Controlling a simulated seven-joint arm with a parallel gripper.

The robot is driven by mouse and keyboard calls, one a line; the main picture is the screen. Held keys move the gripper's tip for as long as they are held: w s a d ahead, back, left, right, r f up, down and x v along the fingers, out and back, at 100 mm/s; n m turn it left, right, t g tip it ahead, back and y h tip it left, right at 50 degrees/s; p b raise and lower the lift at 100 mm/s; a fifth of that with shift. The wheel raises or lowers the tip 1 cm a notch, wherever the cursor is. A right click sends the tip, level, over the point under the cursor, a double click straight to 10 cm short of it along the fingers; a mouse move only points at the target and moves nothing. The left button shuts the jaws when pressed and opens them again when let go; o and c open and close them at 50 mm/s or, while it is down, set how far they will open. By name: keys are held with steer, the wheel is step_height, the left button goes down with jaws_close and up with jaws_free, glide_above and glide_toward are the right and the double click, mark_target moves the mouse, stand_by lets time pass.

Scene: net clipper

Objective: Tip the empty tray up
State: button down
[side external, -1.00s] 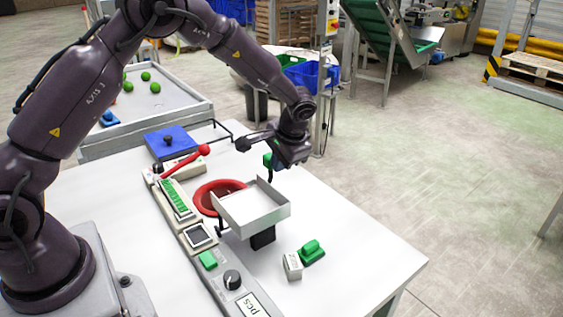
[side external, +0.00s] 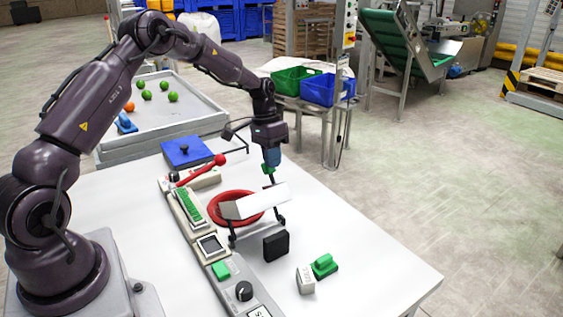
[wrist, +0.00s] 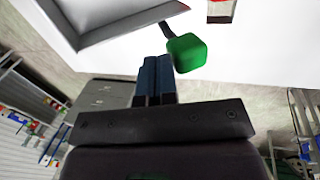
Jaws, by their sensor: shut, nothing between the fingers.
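The shallow white tray (side external: 262,204) is tilted steeply on its dark supports, its lower side toward the red ring (side external: 213,207) in the table. Its open side faces left in the side view, and I see nothing in it. The tray also shows in the wrist view (wrist: 120,20), where a dark stem joins it to a green knob (wrist: 187,52). My gripper (side external: 270,163) is shut and empty, pointing down at the tray's far side. In the wrist view the blue fingers (wrist: 155,68) are beside the green knob; contact is unclear.
A control strip with a red lever (side external: 202,169) runs along the ring's left. A black block (side external: 276,246), a small white block (side external: 306,280) and a green-handled piece (side external: 323,265) stand in front. A blue lidded box (side external: 188,152) is behind. The table's right front is clear.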

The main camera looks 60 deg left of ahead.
steer(key=a+h, duration=0.1)
steer(key=a+f+h, duration=0.1)
steer(key=a, duration=0.1)
steer(key=shift+f, duration=0.3)
steer(key=shift+a+f, duration=0.65)
steer(key=shift+a, duration=0.15)
steer(key=shift+s+a+f, duration=0.1)
steer(key=shift+a+f, duration=0.05)
steer(key=d+r, duration=0.1)
steer(key=r, duration=0.1)
steer(key=d+r, duration=0.1)
steer(key=d, duration=0.1)
steer(key=shift+r, duration=0.35)
steer(key=a+v, duration=0.1)
steer(key=v, duration=0.9)
steer(key=shift+f, duration=0.15)
steer(key=shift+w, duration=0.2)
